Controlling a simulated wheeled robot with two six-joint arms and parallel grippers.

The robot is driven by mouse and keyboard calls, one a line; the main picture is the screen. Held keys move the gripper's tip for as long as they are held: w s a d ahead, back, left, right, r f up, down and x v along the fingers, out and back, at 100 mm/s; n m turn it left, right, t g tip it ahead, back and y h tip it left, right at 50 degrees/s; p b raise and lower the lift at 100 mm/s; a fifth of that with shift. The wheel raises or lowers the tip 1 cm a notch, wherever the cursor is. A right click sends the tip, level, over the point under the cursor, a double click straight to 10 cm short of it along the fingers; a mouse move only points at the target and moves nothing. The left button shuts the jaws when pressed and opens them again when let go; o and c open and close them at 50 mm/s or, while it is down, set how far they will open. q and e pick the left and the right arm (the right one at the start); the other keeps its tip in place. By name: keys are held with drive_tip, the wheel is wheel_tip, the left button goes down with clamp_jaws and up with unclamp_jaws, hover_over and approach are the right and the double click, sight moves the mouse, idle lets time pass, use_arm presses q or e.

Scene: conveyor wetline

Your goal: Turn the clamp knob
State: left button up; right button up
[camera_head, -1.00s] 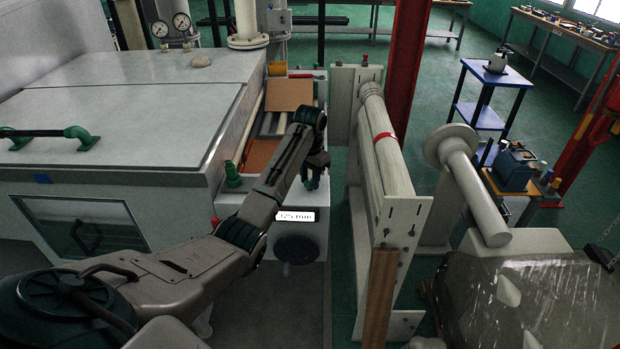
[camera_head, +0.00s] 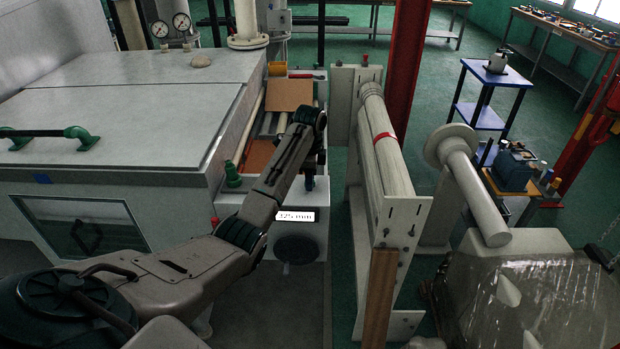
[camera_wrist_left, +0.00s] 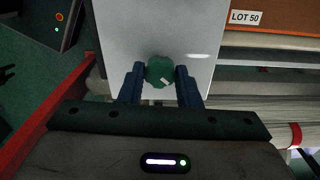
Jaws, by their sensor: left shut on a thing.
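The green clamp knob (camera_wrist_left: 160,71), with a small white mark near its lower edge, shows between the fingers in the left wrist view. It stands over a pale flat plate. My left gripper (camera_wrist_left: 160,78) has one blue finger on each side of it and is shut on it. In the head view my left gripper (camera_head: 309,182) is at the right end of the pale machine front; its own wrist mostly hides the knob there. A second green knob (camera_head: 232,176) stands at the left end of that front, clear of the gripper. My right gripper is not in view.
A label reading 325 mm (camera_head: 295,216) and a dark round disc (camera_head: 296,249) are on the machine front below the gripper. A pale roller frame (camera_head: 386,160) stands close on the right. A narrow floor gap lies between them.

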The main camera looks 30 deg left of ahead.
use_arm(q)
drive_tip(key=m, duration=0.4)
drive_tip(key=shift+w+r+m, duration=0.1)
drive_tip(key=shift+r+m, duration=0.1)
drive_tip(key=shift+m, duration=0.2)
drive_tip(key=m, duration=0.4)
drive_tip(key=shift+m, duration=0.3)
drive_tip(key=shift+r, duration=0.1)
drive_tip(key=o, duration=0.9)
drive_tip(key=shift+o, duration=0.4)
